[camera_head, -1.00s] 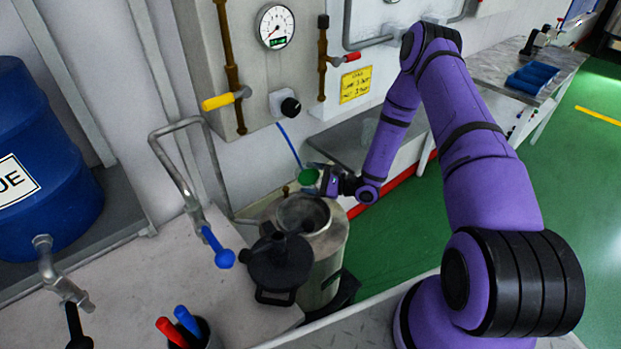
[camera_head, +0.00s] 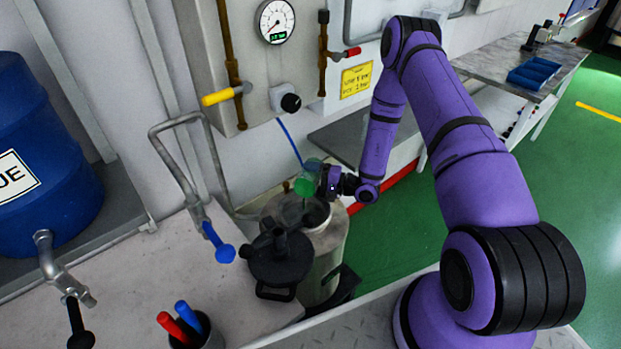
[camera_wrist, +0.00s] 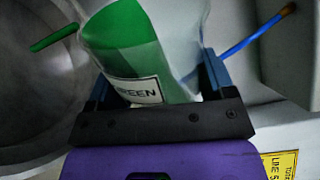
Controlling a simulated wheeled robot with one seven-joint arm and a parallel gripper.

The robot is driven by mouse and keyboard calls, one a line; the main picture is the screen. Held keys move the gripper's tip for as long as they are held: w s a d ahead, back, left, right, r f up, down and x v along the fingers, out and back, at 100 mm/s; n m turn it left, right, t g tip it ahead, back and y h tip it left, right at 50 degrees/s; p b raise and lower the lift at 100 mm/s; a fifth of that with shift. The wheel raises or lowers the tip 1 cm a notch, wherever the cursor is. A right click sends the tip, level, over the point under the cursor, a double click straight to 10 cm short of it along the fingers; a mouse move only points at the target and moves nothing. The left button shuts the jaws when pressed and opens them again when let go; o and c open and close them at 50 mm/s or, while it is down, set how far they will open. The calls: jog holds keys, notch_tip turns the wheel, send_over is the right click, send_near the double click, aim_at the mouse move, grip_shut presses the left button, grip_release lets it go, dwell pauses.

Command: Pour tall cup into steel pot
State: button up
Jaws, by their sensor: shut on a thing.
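My gripper (camera_head: 323,182) is shut on the tall cup (camera_head: 306,184), a clear cup with green contents, above the steel pot. In the wrist view the cup (camera_wrist: 125,50) lies tilted between the fingers (camera_wrist: 158,95), its label reading "GREEN". A thin green streak shows over the pot in the wrist view, beside the cup. I cannot tell how much green is in the pot.
A black lid (camera_head: 281,258) sits beside the pot's opening at the left. A bent metal tap with a blue handle (camera_head: 219,244) stands left of the pot. A holder with red and blue handles (camera_head: 196,335) is on the bench. A blue barrel (camera_head: 45,150) is at far left.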

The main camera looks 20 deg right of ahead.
jog(key=shift+s+a+r+n, duration=0.25)
jog(key=shift+r+n, duration=0.25)
jog(key=shift+n, duration=0.45)
jog(key=shift+s+a+r+n, duration=0.2)
jog(key=shift+r+n, duration=0.3)
jog(key=shift+n, duration=0.45)
jog(key=shift+n, duration=0.6)
dwell(5.5)
